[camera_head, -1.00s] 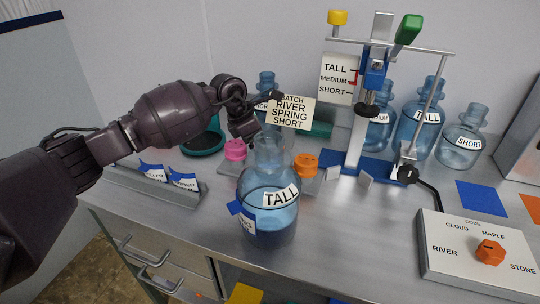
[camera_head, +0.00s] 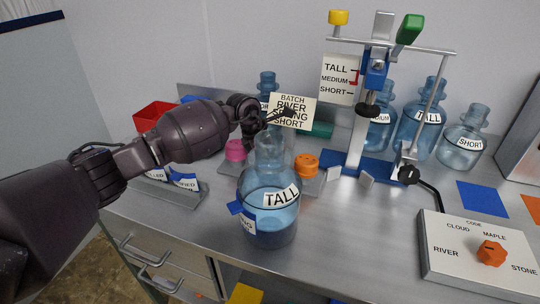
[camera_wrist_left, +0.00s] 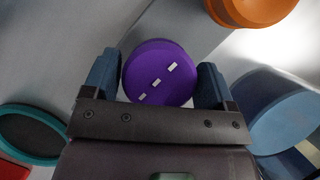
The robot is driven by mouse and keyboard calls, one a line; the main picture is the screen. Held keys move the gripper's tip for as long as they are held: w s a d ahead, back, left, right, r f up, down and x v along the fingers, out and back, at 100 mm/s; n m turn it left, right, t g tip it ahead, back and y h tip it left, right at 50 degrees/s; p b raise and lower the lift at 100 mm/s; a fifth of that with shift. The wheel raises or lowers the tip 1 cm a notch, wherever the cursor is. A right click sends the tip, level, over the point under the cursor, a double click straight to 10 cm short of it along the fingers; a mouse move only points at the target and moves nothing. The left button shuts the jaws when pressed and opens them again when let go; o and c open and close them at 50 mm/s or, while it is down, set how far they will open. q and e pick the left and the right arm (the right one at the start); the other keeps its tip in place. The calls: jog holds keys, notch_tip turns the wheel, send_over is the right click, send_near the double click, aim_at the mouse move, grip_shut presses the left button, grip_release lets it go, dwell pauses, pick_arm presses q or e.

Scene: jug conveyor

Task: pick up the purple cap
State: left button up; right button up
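The purple cap (camera_wrist_left: 158,72) shows in the left wrist view, round with a row of small white marks on top. It lies between the two fingers of my left gripper (camera_wrist_left: 160,82), with little room to either side; I cannot tell whether they touch it. In the head view, my left gripper (camera_head: 267,127) is open above the back of the counter, behind the jug labelled TALL (camera_head: 268,208). The purple cap cannot be made out there. My right gripper is not in view.
A pink cap (camera_head: 236,150) and an orange cap (camera_head: 306,164) sit beside the jug's neck. A red bin (camera_head: 152,117) is at the back left. A press stand (camera_head: 358,140) and more jugs (camera_head: 462,138) are at the right.

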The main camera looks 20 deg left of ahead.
pick_arm(q)
jog(key=c, duration=0.6)
jog(key=shift+o, duration=0.2)
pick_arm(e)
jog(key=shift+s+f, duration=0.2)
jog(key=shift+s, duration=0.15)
pick_arm(q)
jog(key=shift+r, duration=0.15)
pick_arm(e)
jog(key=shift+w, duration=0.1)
